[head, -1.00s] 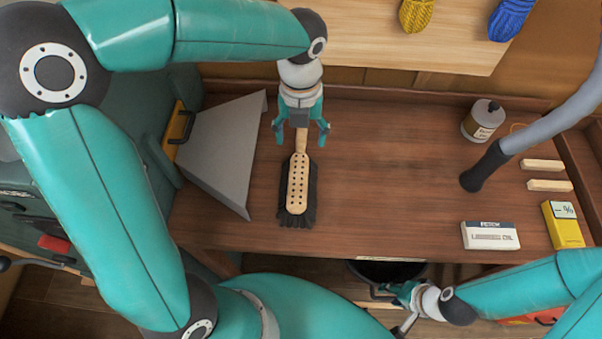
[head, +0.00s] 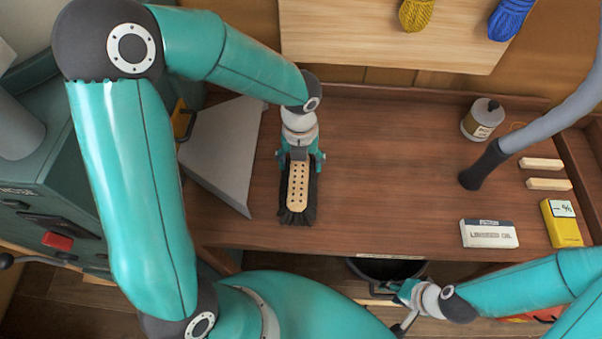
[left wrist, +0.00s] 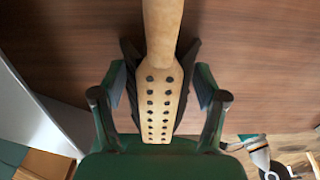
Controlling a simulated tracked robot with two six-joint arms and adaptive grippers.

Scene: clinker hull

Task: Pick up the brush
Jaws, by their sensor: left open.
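The brush (head: 298,190) lies on the wooden bench top, with a pale wooden back with rows of dark holes and dark bristles. Its handle points to the back of the bench and is mostly hidden under my left gripper in the head view. My left gripper (head: 299,166) is open, with its fingers on either side of the brush. In the left wrist view the brush (left wrist: 160,95) runs between the two open fingers (left wrist: 160,98), with a gap at each side. My right gripper (head: 402,292) is low, at the bench's front edge; its jaws are too small to judge.
A grey sheet-metal piece (head: 222,150) stands close left of the brush. At the right are a linseed oil box (head: 489,234), a yellow box (head: 562,224), a canister (head: 482,121) and a grey hose (head: 545,118). The bench middle is clear.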

